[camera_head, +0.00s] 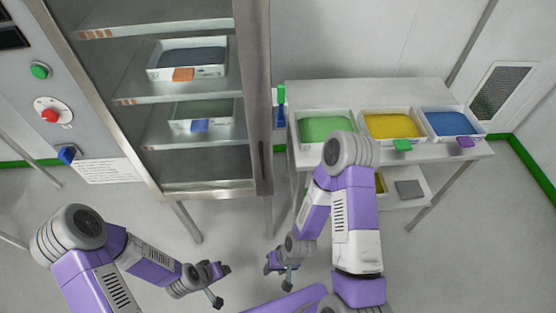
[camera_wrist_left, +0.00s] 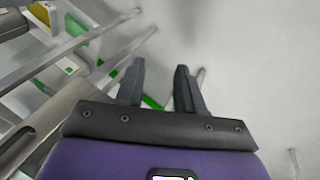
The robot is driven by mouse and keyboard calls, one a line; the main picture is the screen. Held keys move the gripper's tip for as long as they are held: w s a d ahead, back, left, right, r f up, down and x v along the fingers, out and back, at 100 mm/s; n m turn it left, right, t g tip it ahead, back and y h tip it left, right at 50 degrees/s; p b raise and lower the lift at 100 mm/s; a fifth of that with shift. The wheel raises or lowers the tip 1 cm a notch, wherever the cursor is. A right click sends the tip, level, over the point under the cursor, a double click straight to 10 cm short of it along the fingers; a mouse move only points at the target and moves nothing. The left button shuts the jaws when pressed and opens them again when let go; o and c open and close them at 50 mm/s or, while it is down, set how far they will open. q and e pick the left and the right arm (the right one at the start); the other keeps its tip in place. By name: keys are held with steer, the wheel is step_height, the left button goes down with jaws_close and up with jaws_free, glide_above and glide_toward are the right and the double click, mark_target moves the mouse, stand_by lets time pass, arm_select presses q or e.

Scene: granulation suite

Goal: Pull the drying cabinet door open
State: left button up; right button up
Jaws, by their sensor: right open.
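The drying cabinet (camera_head: 208,188) stands at the upper left in the head view, its shelves and trays visible through the front. A metal frame (camera_head: 252,60) runs down its right side, with a dark, narrow handle-like part (camera_head: 263,168) low on it. I cannot tell whether clear glass covers the front. My left gripper (camera_head: 221,284) is below the cabinet, apart from it; in the left wrist view (camera_wrist_left: 160,65) its fingers are spread and empty. My right gripper (camera_head: 277,270) is open and empty, below the cabinet's lower right corner, touching nothing.
A table (camera_head: 390,92) with green (camera_head: 327,128), yellow (camera_head: 391,125) and blue (camera_head: 451,123) trays stands right of the cabinet. A control panel with a red knob (camera_head: 50,115) and green button (camera_head: 40,70) is left. Open floor lies below the cabinet.

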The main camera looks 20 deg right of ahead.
arm_select(q)
steer(key=w+d+r+m+t+h+b, duration=0.1)
steer(key=w+d+r+m+t, duration=0.2)
steer(key=w+d+t, duration=0.5)
steer(key=m+t+h+b, duration=0.2)
steer(key=m+t+h, duration=0.15)
steer(key=t, duration=0.25)
glide_toward(262, 168)
steer(key=x, duration=0.3)
steer(key=shift+y, duration=0.25)
steer(key=x, duration=0.6)
steer(key=shift+w+d, duration=0.25)
steer(key=shift+w, duration=0.05)
steer(key=shift+w+d, duration=0.25)
steer(key=shift+w, duration=0.15)
jaws_close()
